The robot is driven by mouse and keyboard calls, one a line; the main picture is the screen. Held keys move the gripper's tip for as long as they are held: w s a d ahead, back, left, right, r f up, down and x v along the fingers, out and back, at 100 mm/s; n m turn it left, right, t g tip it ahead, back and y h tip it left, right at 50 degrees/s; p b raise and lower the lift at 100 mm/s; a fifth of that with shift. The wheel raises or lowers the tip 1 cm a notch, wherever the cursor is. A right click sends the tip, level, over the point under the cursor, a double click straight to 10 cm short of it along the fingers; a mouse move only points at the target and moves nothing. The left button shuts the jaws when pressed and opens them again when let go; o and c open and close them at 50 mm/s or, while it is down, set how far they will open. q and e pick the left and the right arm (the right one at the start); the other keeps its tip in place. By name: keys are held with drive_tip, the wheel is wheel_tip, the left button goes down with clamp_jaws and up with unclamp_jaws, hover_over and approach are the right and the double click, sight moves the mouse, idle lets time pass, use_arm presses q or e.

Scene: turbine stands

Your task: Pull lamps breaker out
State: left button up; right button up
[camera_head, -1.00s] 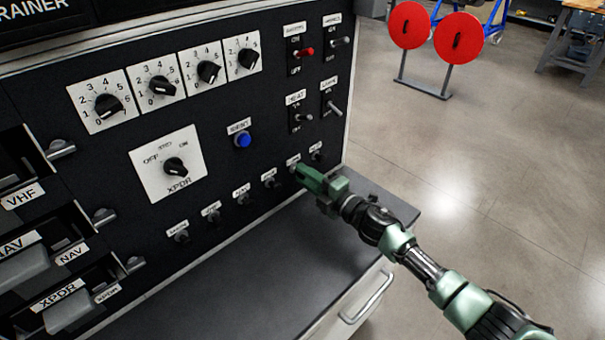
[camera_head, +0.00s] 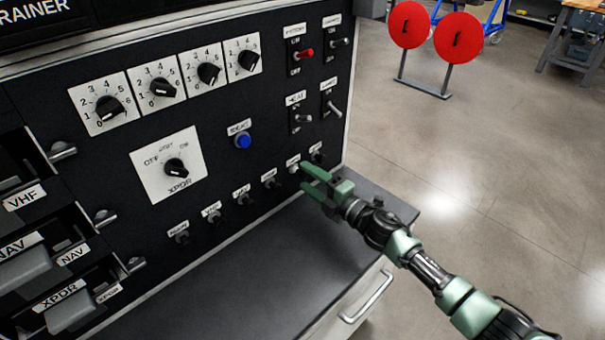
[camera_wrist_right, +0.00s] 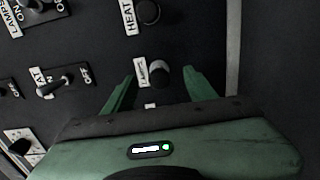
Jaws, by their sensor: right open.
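The row of small black breaker knobs runs along the bottom of the black panel in the head view. The second knob from the right (camera_head: 294,168) is beside my right gripper (camera_head: 305,178). I cannot tell whether the fingers touch the knob. The knob labelled HEAT (camera_wrist_right: 148,12) is above it in that view. My left gripper is not in view.
Toggle switches (camera_head: 301,118) and a blue button (camera_head: 243,141) sit above the knobs. A dark ledge (camera_head: 270,270) with a drawer handle (camera_head: 368,298) lies below. The floor to the right is open, with a red-disc stand (camera_head: 458,38) beyond.

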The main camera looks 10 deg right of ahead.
drive_tip(key=p+v, duration=0.1)
drive_tip(key=v, duration=0.4)
drive_tip(key=shift+s+d, duration=0.2)
drive_tip(key=shift+s, duration=0.1)
idle(0.5)
